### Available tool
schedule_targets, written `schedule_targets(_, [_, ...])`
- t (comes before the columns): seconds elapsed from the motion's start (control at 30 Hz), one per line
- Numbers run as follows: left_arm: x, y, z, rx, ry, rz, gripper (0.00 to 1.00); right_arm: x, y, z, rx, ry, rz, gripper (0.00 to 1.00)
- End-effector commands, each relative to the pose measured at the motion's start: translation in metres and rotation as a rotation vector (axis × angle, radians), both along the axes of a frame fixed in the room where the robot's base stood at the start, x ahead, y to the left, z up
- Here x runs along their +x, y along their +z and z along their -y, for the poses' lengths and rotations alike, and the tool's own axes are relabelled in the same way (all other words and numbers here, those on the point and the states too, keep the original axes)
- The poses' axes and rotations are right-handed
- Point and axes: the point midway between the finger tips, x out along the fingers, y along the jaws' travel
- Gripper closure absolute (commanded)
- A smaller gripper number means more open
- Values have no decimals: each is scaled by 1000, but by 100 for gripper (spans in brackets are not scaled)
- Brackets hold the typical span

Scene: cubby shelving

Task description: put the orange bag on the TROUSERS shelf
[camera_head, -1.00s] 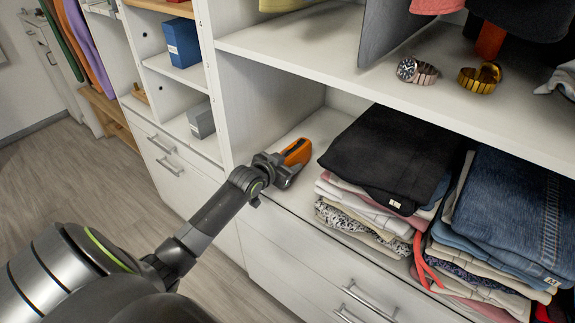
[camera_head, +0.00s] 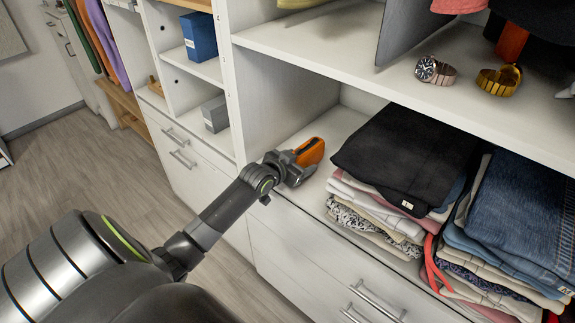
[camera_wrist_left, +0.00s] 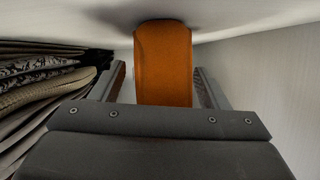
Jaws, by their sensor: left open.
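The orange bag (camera_head: 312,150) rests on the lower white shelf surface, left of the folded clothes and near the upright divider. My left gripper (camera_head: 297,166) is at the bag's near end and hides part of it. In the left wrist view the orange bag (camera_wrist_left: 163,50) stands out between the two fingers of my open left gripper (camera_wrist_left: 161,85), with a gap visible on both sides. My right gripper is not in view. No TROUSERS label can be read.
Folded dark trousers and shirts (camera_head: 400,160) stand close to the right of the bag, with a jeans pile (camera_head: 525,205) beyond. A shelf board (camera_head: 385,75) with watches overhangs them. A white divider (camera_head: 285,105) bounds the left. A blue box (camera_head: 198,36) sits further left.

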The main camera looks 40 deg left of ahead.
Motion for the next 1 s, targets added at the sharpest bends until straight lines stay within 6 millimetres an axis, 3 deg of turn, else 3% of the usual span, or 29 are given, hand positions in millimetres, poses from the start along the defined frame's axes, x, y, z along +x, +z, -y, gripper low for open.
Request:
schedule_targets(0.23, [-39,16,-1,4,-1,-1,31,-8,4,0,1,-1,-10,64])
schedule_targets(0.6, [-95,39,-1,3,-1,-2,31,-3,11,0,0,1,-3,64])
schedule_targets(1.0, [-105,43,-1,0,-1,0,31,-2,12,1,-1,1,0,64])
